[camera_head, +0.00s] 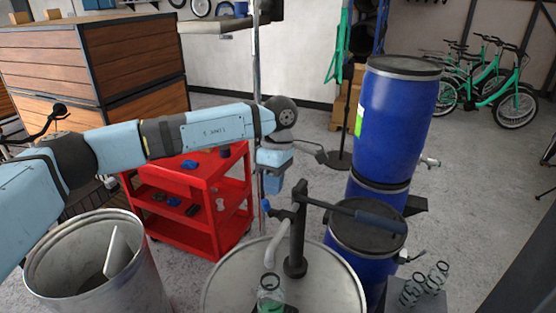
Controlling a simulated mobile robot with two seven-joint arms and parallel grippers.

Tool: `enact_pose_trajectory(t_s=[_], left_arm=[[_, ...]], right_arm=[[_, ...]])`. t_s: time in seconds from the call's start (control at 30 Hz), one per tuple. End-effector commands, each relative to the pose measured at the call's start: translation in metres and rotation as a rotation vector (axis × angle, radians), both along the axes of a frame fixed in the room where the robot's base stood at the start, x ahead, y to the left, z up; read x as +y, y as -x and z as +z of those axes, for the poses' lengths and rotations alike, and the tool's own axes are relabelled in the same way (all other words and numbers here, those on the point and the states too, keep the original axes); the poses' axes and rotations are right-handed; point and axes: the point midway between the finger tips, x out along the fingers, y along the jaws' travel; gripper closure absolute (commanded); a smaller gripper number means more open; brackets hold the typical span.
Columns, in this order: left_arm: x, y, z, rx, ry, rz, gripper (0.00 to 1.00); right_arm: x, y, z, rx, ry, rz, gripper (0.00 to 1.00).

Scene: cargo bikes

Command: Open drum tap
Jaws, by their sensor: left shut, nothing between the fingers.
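A small pale tap (430,162) sticks out at the right side of the upper drum. Another tap (409,257) shows at the right of the lower drum. Both are too small to tell their handle positions. My light blue left arm reaches in from the left. My right gripper is not in view.
A pale drum (330,290) with a dark hand pump (297,235) stands in front. An open metal bin (95,260) is at the lower left. A red cart (205,200) stands behind my arm.

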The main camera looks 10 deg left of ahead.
Motion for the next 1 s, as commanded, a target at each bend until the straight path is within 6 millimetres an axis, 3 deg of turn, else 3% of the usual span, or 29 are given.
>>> enact_pose_trajectory(t_s=[0.23, 0.63, 1.0], left_arm=[[0.003, 0.014, -0.005, 0.001, 0.000, 0.000, 1.00], [0.003, 0.014, -0.007, -0.011, 0.002, 0.000, 1.00], [0.003, 0.015, -0.009, -0.137, 0.027, 0.000, 1.00]], right_arm=[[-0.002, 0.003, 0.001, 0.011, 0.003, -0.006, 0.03], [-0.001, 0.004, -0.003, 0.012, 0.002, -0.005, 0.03], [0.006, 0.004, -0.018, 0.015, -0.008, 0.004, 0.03]])
